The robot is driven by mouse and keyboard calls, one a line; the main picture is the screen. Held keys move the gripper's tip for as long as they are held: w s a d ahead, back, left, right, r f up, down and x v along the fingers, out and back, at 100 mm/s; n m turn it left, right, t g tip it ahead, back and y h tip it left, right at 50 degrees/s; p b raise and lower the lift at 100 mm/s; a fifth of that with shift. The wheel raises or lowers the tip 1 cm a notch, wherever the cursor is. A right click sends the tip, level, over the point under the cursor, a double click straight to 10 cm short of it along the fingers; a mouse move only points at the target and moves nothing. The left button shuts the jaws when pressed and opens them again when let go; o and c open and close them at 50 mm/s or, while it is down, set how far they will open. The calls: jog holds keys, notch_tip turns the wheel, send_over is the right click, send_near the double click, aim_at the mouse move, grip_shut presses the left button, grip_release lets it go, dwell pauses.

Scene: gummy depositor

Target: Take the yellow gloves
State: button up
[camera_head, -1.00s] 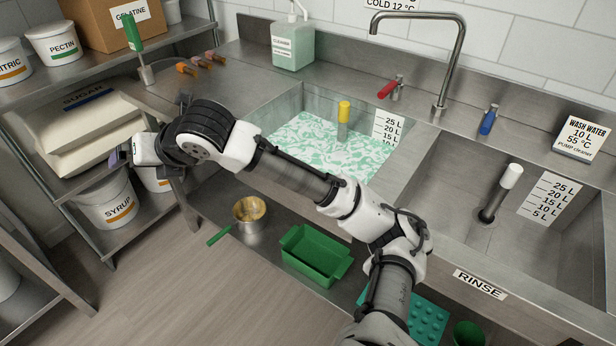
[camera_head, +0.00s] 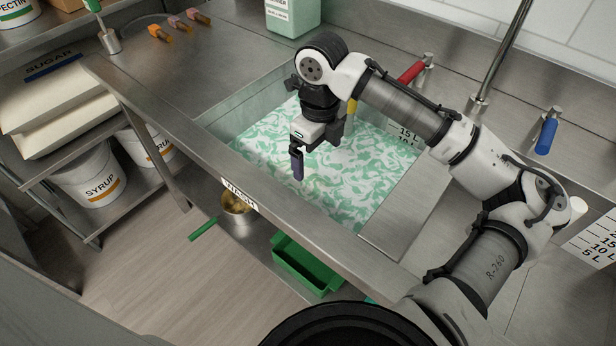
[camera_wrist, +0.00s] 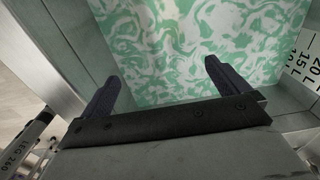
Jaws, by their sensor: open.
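No yellow gloves can be made out in either view. My gripper (camera_head: 303,160) is over the wash sink (camera_head: 222,122), pointing down toward the green-and-white foamy water (camera_head: 355,180). In the wrist view its two dark fingers (camera_wrist: 160,75) are spread apart with nothing between them, only foam beyond. A yellow-topped upright post (camera_head: 352,106) in the sink is mostly hidden behind my arm. Whether anything lies under the foam cannot be seen.
A red tap handle (camera_head: 412,72) and a blue one (camera_head: 546,132) stand on the back ledge. A green bin (camera_head: 300,268) and a pot (camera_head: 238,222) sit on the shelf below. Counter left of the sink is mostly clear, with small orange-brown nozzles (camera_head: 175,28).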

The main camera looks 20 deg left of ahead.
jog(key=f, duration=0.2)
send_over(314, 194)
jog(key=f, duration=0.7)
jog(key=shift+d, duration=0.4)
jog(key=shift+a+f+p, duration=0.2)
jog(key=shift+f+p, duration=0.25)
jog(key=shift+f, duration=1)
jog(key=shift+a+f+p, duration=0.2)
jog(key=shift+f+p, duration=0.25)
jog(key=shift+f, duration=0.95)
jog(key=c, duration=0.8)
notch_tip(314, 194, up, 20)
jog(key=shift+w+r+b, duration=0.1)
jog(key=shift+b, duration=0.75)
jog(key=shift+c, duration=0.3)
